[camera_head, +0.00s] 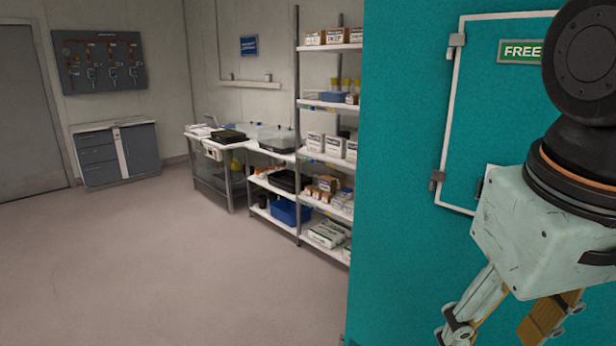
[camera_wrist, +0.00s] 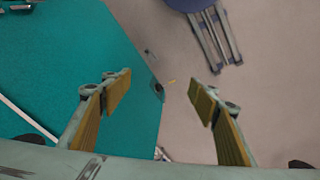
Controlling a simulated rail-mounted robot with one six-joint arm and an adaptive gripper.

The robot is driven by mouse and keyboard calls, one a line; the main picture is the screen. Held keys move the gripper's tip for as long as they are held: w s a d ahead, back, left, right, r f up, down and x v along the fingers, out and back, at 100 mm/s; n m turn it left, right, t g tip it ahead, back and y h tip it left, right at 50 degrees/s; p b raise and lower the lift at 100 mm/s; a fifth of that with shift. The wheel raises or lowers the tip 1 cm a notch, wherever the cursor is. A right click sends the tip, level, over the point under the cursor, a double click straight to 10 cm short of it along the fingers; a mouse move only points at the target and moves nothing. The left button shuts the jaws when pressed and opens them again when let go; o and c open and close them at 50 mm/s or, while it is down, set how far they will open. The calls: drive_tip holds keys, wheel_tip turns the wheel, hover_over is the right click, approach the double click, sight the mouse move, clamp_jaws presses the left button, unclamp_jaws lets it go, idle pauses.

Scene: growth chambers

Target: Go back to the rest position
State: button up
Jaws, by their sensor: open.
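My gripper (camera_wrist: 160,98) is open and empty in the wrist view, its two padded fingers wide apart. In the head view, my gripper's pale housing and upper fingers show at the lower right, in front of the teal cabinet (camera_head: 410,240). The fingertips are cut off by the lower edge of that view. The cabinet has a white-framed door with a green sign (camera_head: 519,51) reading "FREE", partly hidden by my arm.
A shelf rack (camera_head: 298,180) with boxes and a blue bin (camera_head: 290,212) stands beyond the cabinet. A bench (camera_head: 232,160) and a grey drawer unit (camera_head: 100,155) stand at the back. The floor (camera_head: 170,270) at left is clear.

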drive_tip(key=shift+m+t+y, duration=0.5)
drive_tip(key=shift+t, duration=0.2)
drive_tip(key=shift+s+a+r, duration=0.1)
drive_tip(key=shift+s+a, duration=0.2)
drive_tip(key=shift+s, duration=0.4)
drive_tip(key=shift+s+a, duration=0.35)
drive_tip(key=shift+s, duration=0.3)
drive_tip(key=shift+s+a+r, duration=0.1)
drive_tip(key=shift+s+a, duration=0.2)
drive_tip(key=shift+s, duration=0.4)
drive_tip(key=shift+f, duration=0.1)
drive_tip(key=shift+c, duration=0.2)
